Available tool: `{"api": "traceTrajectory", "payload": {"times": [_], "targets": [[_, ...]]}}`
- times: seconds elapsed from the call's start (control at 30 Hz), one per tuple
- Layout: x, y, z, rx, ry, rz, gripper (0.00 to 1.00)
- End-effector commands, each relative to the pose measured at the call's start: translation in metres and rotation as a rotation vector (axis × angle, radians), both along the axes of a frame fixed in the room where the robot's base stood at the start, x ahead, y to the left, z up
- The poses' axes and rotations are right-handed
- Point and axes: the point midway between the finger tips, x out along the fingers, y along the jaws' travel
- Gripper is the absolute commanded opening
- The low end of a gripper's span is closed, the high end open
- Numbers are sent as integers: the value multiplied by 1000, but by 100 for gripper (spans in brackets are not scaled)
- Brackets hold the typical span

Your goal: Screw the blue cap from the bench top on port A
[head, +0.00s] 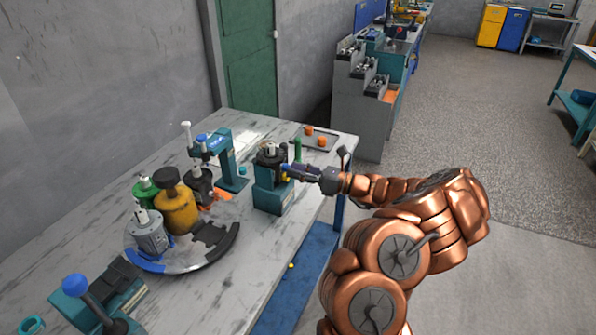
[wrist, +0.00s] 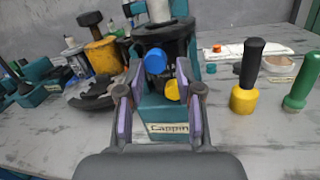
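A dark hydraulic motor (head: 269,156) stands upright in a teal stand (head: 272,197) labelled "Cappin…" in the wrist view. The blue cap (wrist: 155,61) shows against the motor's front, apparently at a port. A yellow cap (wrist: 172,90) sits lower and to the right of it. No port letters are readable, so I cannot tell which is port A. My gripper (wrist: 161,72) is open in front of the motor. Its two purple-padded fingers stand on either side of the blue cap, with visible gaps. The fingers partly hide the stand.
A turntable (head: 175,262) with several motors is left on the bench. A teal press (head: 232,160) stands behind the stand. A black-and-yellow tool (wrist: 248,80) and a green-handled one (wrist: 301,85) stand close on the right. A tray (head: 327,145) with orange parts lies at the back.

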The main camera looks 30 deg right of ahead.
Motion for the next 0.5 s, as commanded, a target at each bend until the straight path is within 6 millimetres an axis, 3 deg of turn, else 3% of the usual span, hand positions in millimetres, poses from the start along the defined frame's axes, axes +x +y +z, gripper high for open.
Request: {"api": "traceTrajectory", "payload": {"times": [0.5], "targets": [[-2,6,3,-32,-24,0,35]]}}
